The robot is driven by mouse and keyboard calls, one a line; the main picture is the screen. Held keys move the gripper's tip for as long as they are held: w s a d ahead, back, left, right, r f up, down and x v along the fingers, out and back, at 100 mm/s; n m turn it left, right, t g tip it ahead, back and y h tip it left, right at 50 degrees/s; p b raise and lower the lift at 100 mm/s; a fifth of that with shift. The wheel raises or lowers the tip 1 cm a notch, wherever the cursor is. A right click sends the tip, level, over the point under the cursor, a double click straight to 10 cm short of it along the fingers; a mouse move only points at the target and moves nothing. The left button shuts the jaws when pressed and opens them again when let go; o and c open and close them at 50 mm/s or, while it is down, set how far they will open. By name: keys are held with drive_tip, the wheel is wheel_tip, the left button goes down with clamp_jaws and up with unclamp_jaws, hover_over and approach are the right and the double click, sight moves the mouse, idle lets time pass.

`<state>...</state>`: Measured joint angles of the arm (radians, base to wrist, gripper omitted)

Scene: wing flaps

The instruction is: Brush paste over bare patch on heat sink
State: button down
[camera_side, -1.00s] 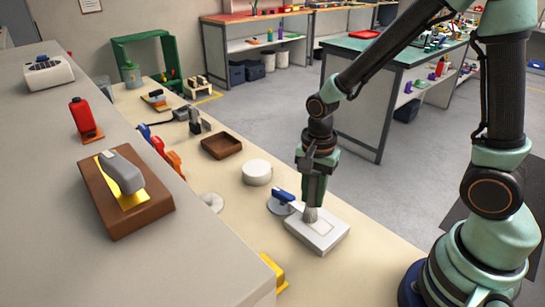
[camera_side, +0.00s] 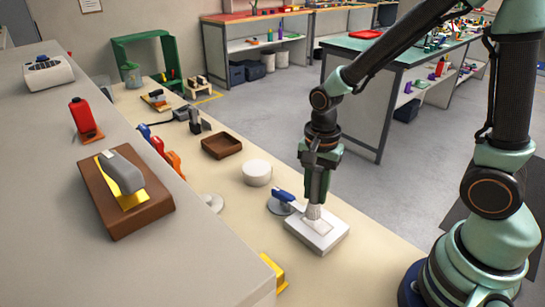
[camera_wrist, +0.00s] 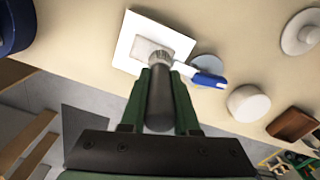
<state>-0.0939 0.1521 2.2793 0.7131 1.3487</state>
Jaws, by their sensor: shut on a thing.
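The heat sink is a flat white block (camera_side: 316,238) on the cream bench in the side view, with a square marked on its top. It also shows in the wrist view (camera_wrist: 126,45). My gripper (camera_side: 317,190) is above the block, shut on the dark handle of a brush (camera_wrist: 160,98). The brush's pale bristles (camera_side: 314,212) point down at the block's top, at or very near its surface; I cannot tell whether they touch. The paste patch on the block is too small to make out clearly, and the bristles partly hide it.
A white round pot (camera_side: 257,172) and a brown tray (camera_side: 222,146) lie further back. A grey raised counter (camera_side: 60,230) bounds the bench at left.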

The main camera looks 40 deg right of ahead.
sight(318, 169)
drive_tip(key=shift+r, duration=2.7)
